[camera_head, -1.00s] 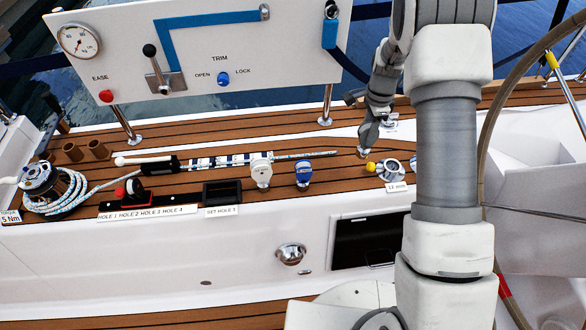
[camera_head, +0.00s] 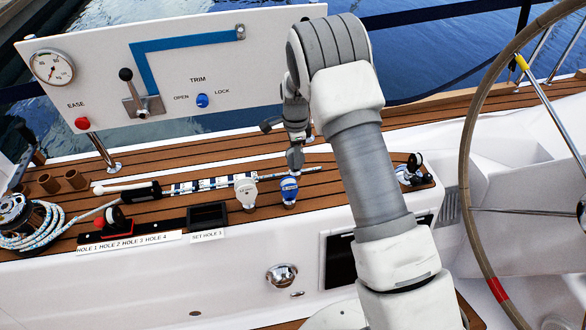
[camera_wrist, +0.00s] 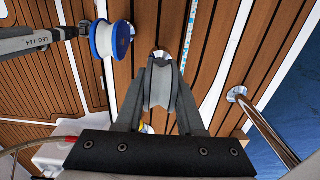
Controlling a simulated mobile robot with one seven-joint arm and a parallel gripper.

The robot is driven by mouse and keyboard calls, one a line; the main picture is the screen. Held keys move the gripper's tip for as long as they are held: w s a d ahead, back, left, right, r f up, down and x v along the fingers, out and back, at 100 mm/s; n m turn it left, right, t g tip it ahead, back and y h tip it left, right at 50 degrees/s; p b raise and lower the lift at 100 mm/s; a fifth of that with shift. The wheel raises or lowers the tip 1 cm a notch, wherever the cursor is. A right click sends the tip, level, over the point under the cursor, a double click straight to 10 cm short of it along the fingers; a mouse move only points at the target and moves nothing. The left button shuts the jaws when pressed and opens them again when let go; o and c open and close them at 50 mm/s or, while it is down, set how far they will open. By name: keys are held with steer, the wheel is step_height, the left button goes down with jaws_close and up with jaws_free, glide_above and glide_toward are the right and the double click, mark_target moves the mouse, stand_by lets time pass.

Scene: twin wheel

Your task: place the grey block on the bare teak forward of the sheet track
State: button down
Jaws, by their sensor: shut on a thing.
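The grey block (camera_wrist: 160,85), a pale grey rounded piece, is between the fingers of my gripper (camera_wrist: 160,80) in the wrist view. My gripper is shut on it, over the teak deck (camera_wrist: 255,55). I cannot tell whether the block touches the deck. In the head view my gripper (camera_head: 294,160) hangs just behind a blue-and-white block (camera_head: 289,188). That block also shows left of my fingers in the wrist view (camera_wrist: 109,38). I cannot clearly tell the sheet track from the line.
A white block (camera_head: 246,191) stands left of the blue one. A white panel (camera_head: 200,80) rises behind, with metal posts. A winch (camera_head: 20,222) with coiled rope is at the left. A steering wheel (camera_head: 468,185) is at the right.

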steer(key=shift+w+a+f, duration=0.1)
steer(key=shift+a+f, duration=0.2)
steer(key=shift+f, duration=0.1)
steer(key=shift+f+b, duration=0.75)
steer(key=shift+f, duration=0.95)
steer(key=shift+f, duration=0.25)
steer(key=c, duration=0.5)
jaws_free()
